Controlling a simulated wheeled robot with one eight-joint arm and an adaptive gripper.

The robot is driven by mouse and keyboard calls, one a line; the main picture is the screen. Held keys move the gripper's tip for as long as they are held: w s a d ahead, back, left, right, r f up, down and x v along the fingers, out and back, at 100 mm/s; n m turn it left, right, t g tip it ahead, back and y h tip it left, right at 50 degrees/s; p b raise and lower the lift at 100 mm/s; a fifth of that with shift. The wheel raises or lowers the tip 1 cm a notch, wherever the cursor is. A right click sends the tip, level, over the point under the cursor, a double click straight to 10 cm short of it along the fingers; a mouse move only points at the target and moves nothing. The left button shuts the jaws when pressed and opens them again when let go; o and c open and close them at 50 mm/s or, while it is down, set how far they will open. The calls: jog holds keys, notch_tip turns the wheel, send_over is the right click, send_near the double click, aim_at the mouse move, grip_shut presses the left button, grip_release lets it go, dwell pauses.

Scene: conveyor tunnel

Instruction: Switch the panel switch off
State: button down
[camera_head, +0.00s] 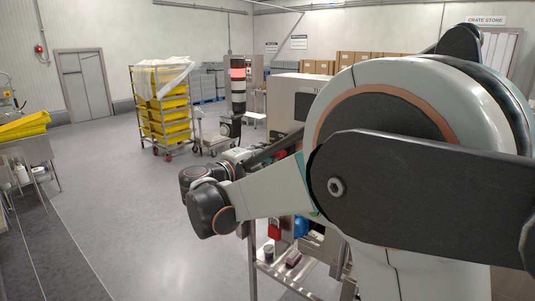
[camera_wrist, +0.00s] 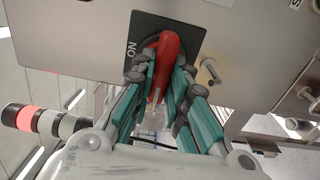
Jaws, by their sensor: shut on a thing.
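In the wrist view, the panel switch is a red handle (camera_wrist: 168,47) on a black plate (camera_wrist: 146,26) fixed to a grey metal panel (camera_wrist: 84,34). The word ON shows on the plate to the left of the handle. My gripper (camera_wrist: 161,72) has its teal-padded fingers on both sides of the handle and is shut on it. The far end of the handle lies between the fingers and is partly hidden. In the head view, my arm covers the switch, and the gripper is hard to make out.
A metal peg (camera_wrist: 209,72) sticks out of the panel just right of the switch. A signal tower with a red light (camera_head: 237,74) stands beyond my arm. A rack of yellow crates (camera_head: 165,108) is at the back left. The floor (camera_head: 130,210) to the left is clear.

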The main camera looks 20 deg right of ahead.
dwell(0.3)
jog(key=c, duration=1.6)
grip_release()
jog(key=shift+o, duration=0.2)
jog(key=shift+a, duration=0.1)
jog(key=v, duration=1.2)
